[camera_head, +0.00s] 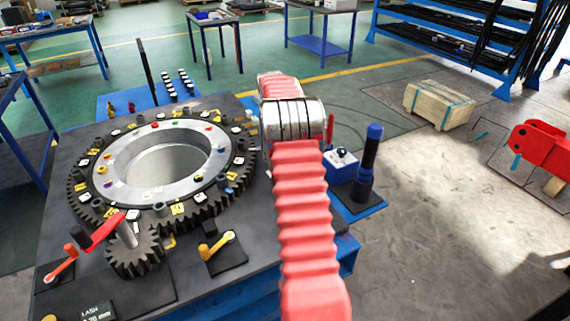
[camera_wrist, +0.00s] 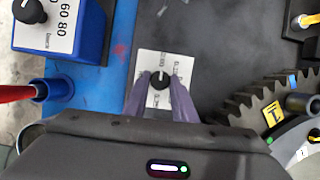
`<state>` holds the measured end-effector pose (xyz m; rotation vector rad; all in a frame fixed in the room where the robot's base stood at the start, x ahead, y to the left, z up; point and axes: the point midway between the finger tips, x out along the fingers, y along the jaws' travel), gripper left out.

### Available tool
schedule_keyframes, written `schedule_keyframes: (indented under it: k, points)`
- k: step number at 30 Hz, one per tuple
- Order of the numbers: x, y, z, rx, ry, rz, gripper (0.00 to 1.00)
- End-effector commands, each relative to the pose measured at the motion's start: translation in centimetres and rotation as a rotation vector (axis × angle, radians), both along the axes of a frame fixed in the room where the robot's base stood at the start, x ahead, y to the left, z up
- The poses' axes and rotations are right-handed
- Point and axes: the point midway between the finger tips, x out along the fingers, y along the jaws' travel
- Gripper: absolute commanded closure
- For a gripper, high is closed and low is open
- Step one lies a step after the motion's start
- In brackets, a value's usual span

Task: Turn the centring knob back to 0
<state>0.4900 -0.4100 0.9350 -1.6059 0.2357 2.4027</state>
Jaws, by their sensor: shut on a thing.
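In the wrist view a small black knob (camera_wrist: 160,79) sits on a white plate (camera_wrist: 151,60) with printed numbers, on the dark table top. The two purple fingers of my gripper (camera_wrist: 160,84) stand on either side of the knob and are shut on it. The printed numbers are partly covered by the fingers, and I cannot read where the knob points. In the head view my red arm hides the knob and the gripper.
A large toothed ring (camera_head: 85,190) fills the table's left part, with a pinion (camera_head: 135,255) and red crank (camera_head: 104,230) in front. A blue box (camera_wrist: 88,38) with another black knob stands close by. A dark post (camera_head: 370,160) rises right of my arm.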

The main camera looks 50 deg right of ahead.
Motion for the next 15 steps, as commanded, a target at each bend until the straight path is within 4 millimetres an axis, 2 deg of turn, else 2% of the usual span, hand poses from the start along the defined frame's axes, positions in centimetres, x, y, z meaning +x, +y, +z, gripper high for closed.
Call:
schedule_keyframes:
  k: [9,15]
  points:
    - [0.11,0.02,0.06,-0.001,-0.003,0.0,0.57]
    - [0.05,0.02,0.03,0.0,-0.001,0.0,0.57]
